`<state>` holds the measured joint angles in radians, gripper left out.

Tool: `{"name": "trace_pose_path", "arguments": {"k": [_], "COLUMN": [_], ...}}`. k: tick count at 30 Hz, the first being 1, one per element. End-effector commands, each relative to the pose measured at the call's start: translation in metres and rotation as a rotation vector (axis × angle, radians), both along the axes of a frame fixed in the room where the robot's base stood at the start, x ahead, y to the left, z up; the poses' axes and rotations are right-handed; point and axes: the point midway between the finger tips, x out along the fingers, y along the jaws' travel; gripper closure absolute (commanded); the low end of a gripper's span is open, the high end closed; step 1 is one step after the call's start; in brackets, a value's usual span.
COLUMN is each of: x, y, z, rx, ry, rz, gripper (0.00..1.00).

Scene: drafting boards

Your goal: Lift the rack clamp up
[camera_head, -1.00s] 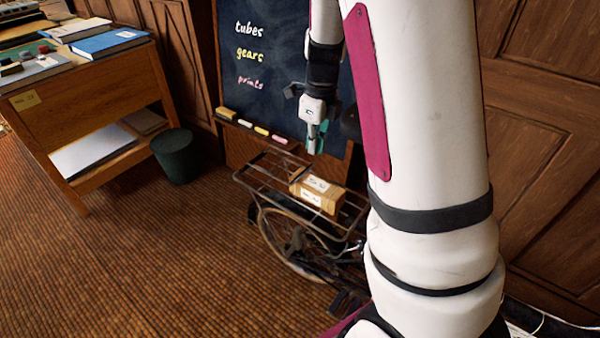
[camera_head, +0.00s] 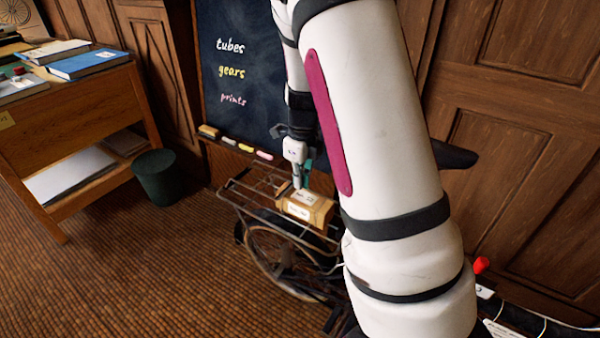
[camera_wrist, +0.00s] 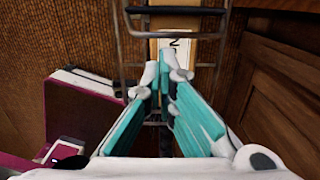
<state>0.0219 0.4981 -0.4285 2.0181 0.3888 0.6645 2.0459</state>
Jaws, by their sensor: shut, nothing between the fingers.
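The bicycle's rear rack (camera_head: 243,200) is a dark wire frame in the lower middle of the head view. A tan box (camera_head: 306,209) with white labels lies on it, and shows at the top of the wrist view (camera_wrist: 203,45). A thin bar, seemingly the rack clamp (camera_wrist: 175,11), crosses over the box in the wrist view. I cannot make the clamp out clearly in the head view. My gripper (camera_wrist: 165,68), with teal fingers, is shut and empty. Its tips point at the box's near end; contact cannot be told. In the head view my gripper (camera_head: 299,186) is just above and behind the box.
A chalkboard (camera_head: 240,75) with a ledge of chalks stands behind the rack. A wooden desk (camera_head: 90,105) with books and a dark green bin (camera_head: 158,178) are at left. Wooden panelling (camera_head: 520,150) closes the right side. The carpet (camera_head: 150,270) at lower left is clear.

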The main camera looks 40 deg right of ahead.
Motion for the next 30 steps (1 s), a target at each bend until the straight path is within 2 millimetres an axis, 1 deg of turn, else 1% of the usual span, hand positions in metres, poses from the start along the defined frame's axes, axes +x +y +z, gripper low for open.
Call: {"name": "trace_pose_path", "arguments": {"k": [1, 3, 9, 23, 30], "x": [0.0, 0.0, 0.001, 0.001, 0.002], "y": [0.0, 0.0, 0.0, 0.0, -0.007], "z": [-0.011, -0.019, -0.032, -0.031, -0.02], "rx": [0.0, 0.001, 0.0, -0.002, -0.016], "ry": [0.002, 0.001, 0.001, 0.002, 0.036], "rz": [-0.001, -0.001, 0.001, 0.001, 0.001], "gripper": [1.0, 1.0, 1.0, 1.0, 1.0]}}
